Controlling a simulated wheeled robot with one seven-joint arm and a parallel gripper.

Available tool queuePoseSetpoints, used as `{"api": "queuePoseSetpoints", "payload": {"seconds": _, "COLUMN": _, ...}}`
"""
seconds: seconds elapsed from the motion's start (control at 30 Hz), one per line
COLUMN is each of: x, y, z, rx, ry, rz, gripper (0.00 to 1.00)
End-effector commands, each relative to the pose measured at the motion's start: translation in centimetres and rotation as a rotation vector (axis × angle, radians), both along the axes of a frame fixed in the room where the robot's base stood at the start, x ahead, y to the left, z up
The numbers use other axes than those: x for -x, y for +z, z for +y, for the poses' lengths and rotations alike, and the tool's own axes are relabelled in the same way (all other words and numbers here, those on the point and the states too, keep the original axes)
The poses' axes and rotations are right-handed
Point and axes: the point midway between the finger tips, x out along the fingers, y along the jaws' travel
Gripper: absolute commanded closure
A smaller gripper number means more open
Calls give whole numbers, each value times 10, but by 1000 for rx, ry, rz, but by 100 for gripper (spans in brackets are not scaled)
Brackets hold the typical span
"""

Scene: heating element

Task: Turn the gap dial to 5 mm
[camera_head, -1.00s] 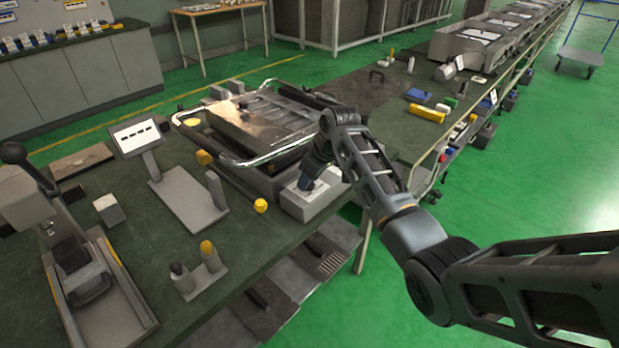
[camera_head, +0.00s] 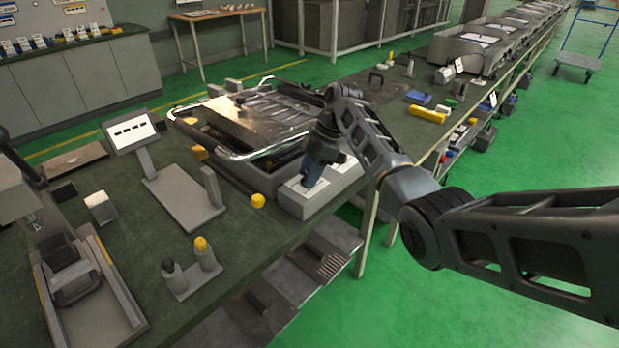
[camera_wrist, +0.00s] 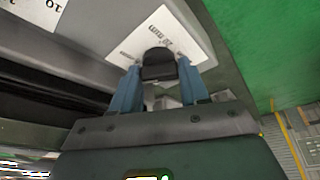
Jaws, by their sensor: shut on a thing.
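The gap dial (camera_wrist: 157,70) is a dark knob on a white label plate (camera_wrist: 193,38) with "mm" print, seen upside down in the wrist view. My gripper (camera_wrist: 156,78) has its two blue fingers closed on either side of the knob. In the head view my gripper (camera_head: 312,180) points down onto the grey control box (camera_head: 307,208) at the bench's front edge. There the fingers and arm hide the dial. I cannot read which mark the dial points to.
The box adjoins a metal-railed fixture (camera_head: 236,152). A display on a stand (camera_head: 130,131) and a yellow knob (camera_head: 258,201) are to the left. A second label with "10" (camera_wrist: 42,10) shows in the wrist view. Green floor (camera_head: 450,300) lies in front.

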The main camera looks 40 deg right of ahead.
Motion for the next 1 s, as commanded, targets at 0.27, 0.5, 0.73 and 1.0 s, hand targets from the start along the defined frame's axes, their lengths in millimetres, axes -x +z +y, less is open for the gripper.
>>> {"api": "queuePoseSetpoints", "payload": {"seconds": 0.27, "x": -1, "y": -2, "z": -1, "rx": 1, "ry": 175, "rz": 2, "gripper": 86}}
{"api": "queuePoseSetpoints", "payload": {"seconds": 0.5, "x": -1, "y": -1, "z": -1, "rx": 1, "ry": 251, "rz": 1, "gripper": 86}}
{"api": "queuePoseSetpoints", "payload": {"seconds": 0.73, "x": -1, "y": 0, "z": -1, "rx": 2, "ry": 273, "rz": 1, "gripper": 86}}
{"api": "queuePoseSetpoints", "payload": {"seconds": 1.0, "x": -1, "y": 0, "z": -1, "rx": 2, "ry": 273, "rz": 1, "gripper": 86}}
